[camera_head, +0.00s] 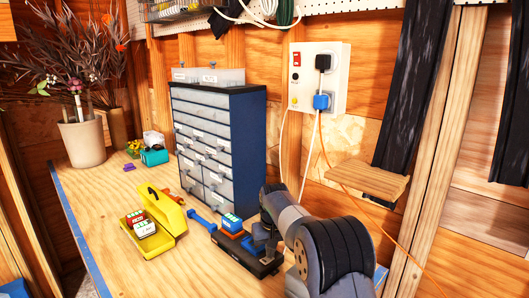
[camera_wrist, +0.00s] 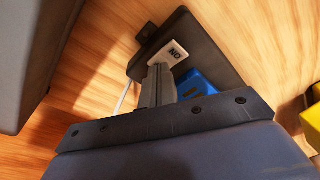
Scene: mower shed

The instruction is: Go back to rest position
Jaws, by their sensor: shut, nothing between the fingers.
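My gripper (camera_head: 264,244) is at the right part of the workbench in the head view, low over a long black tray-like unit (camera_head: 228,252). My dark arm reaches in from the lower right and hides the unit's right end. In the wrist view my gripper's fingers (camera_wrist: 158,82) are together, with nothing seen between them. Their tips are close to a pale plate with dark lettering (camera_wrist: 174,52) on the black unit (camera_wrist: 205,45); I cannot tell whether they touch it. A blue block (camera_wrist: 196,84) sits on the unit beside the fingers, and it also shows in the head view (camera_head: 232,222).
A yellow case (camera_head: 165,212) with labelled blocks (camera_head: 140,222) lies left of the unit. A blue drawer cabinet (camera_head: 235,145) stands behind. A power box (camera_head: 318,78) with hanging cables and a small wooden shelf (camera_head: 368,182) are on the wall. The bench front is clear.

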